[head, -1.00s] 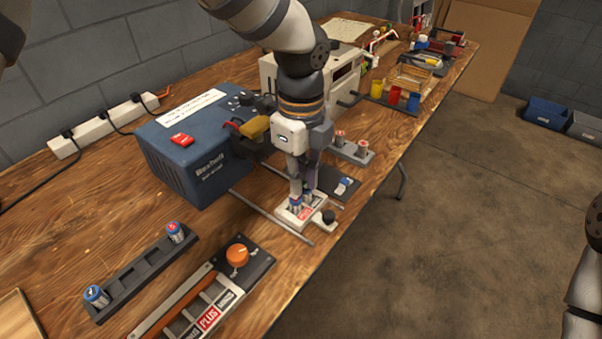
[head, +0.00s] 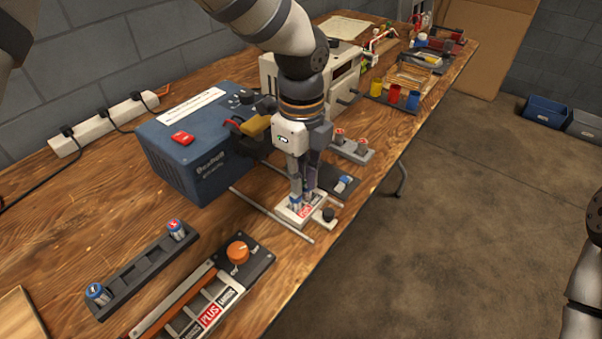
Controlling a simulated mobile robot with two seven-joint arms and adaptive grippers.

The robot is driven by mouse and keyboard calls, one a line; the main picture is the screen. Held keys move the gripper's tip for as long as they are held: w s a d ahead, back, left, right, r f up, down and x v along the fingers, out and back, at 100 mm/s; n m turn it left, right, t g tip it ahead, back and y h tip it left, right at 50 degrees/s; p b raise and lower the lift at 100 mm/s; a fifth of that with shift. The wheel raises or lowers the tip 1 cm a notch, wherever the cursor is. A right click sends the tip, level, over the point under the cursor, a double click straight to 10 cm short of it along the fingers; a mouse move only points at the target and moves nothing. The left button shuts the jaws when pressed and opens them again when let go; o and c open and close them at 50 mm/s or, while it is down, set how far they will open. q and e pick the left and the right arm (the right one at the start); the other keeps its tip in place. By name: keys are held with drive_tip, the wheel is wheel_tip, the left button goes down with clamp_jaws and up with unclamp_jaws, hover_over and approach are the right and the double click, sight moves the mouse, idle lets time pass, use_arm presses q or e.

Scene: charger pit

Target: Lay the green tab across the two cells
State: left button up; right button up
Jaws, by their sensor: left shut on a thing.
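My left gripper (head: 302,196) points straight down over a small white holder (head: 291,220) with a red label, near the front edge of the bench. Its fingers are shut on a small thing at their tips. The green tab is not clearly visible; the fingers hide what lies between them. Blue cell-like shapes (head: 296,203) show at the fingertips in the holder, partly covered by the fingers. Whether the tab touches the cells cannot be told. My right arm shows only at the right edge, and its gripper is out of view.
A blue power box (head: 194,154) stands behind left.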

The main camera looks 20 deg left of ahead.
use_arm(q)
drive_tip(key=shift+f, duration=0.15)
drive_tip(key=o, duration=0.8)
drive_tip(key=shift+r+p, duration=0.5)
drive_tip(key=shift+r, duration=1.3)
drive_tip(key=shift+r+p, duration=0.4)
drive_tip(key=shift+r, duration=1.35)
use_arm(e)
drive_tip(key=shift+w+r+t, duration=0.5)
drive_tip(key=shift+w+r, duration=0.6)
drive_tip(key=shift+w, duration=0.05)
use_arm(q)
drive_tip(key=shift+f, duration=0.15)
